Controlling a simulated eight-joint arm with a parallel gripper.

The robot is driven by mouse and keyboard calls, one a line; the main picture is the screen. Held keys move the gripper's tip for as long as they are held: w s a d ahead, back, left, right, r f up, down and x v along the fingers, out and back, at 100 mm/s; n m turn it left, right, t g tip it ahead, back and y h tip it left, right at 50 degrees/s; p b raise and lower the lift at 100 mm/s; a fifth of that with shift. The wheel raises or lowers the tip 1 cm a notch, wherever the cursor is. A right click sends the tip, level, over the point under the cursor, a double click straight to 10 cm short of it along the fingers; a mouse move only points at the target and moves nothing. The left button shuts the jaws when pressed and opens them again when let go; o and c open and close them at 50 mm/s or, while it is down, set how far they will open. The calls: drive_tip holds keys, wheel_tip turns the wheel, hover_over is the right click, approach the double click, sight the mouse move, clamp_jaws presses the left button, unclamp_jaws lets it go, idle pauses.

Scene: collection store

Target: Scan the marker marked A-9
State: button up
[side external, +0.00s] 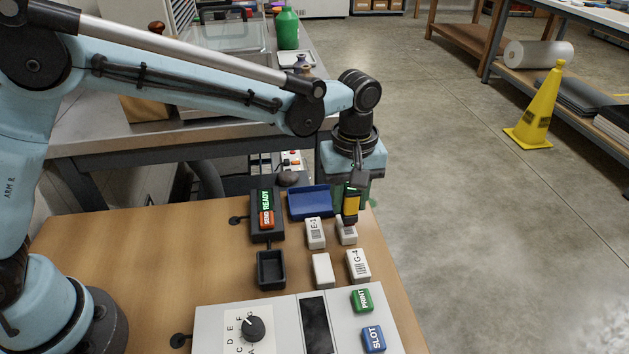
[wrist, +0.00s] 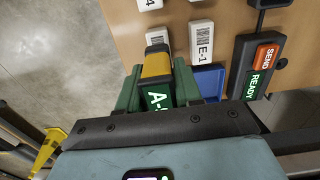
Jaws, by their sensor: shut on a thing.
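My gripper (side external: 352,190) is shut on a handheld scanner (side external: 351,205), dark with a yellow head. In the wrist view the scanner (wrist: 156,68) sits between my green jaws, and its green panel shows white characters starting "A-", the rest partly cut off. Its head is right by a white barcode block (side external: 347,234), which also shows beyond the head in the wrist view (wrist: 157,37). That block's printed name is hidden, and I cannot tell whether the head touches it. Another white block (side external: 315,235) reads E-1, and one nearer the front (side external: 358,266) reads G-4.
A blue tray (side external: 309,214) lies behind the blocks. A black device (side external: 267,236) with SEND and READY keys stands left, with a black holder (side external: 271,282) in front. A blank-looking white block (side external: 322,271) and a grey console (side external: 225,318) with a dial and PRINT and SLOT buttons are nearer.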

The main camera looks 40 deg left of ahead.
drive_tip(key=shift+r, duration=2.7)
